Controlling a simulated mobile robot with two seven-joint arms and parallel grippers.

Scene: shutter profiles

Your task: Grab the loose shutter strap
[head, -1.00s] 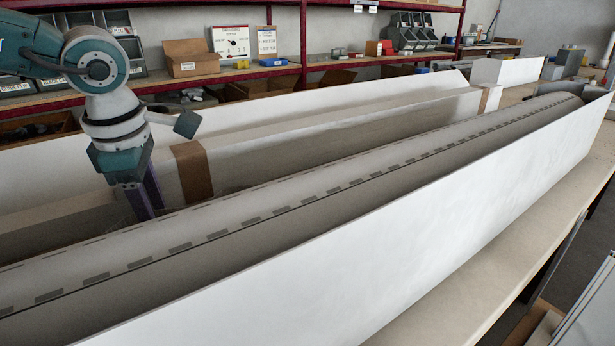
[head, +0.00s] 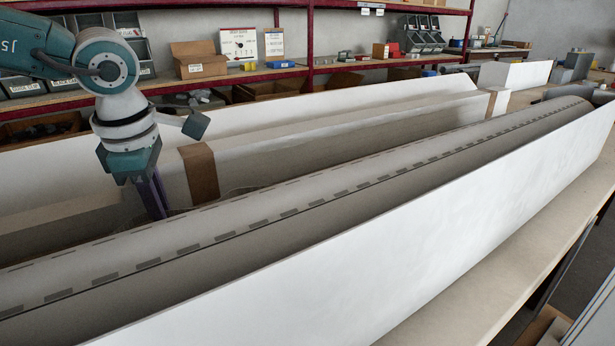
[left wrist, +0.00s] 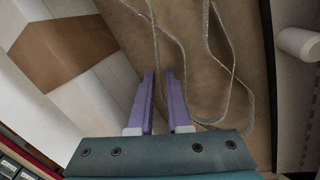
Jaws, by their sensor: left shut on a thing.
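The loose shutter strap (left wrist: 227,66) is a thin grey band lying in loops on the brown surface in the left wrist view. One length of it runs down to the purple fingers of my left gripper (left wrist: 161,76). The fingers stand a small gap apart, closed on the strap. In the head view my left gripper (head: 160,212) points down into the trough behind the long grey slatted shutter profile (head: 290,200). Its fingertips are partly hidden there, and only a faint bit of strap shows beside them. My right gripper is not in view.
A long white panel (head: 400,225) stands in front of the profile. A pale beam with a brown band (head: 199,173) and another white panel (head: 330,105) stand behind. Shelves with a cardboard box (head: 198,60) and bins line the back wall. Bare bench (head: 500,270) shows at right.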

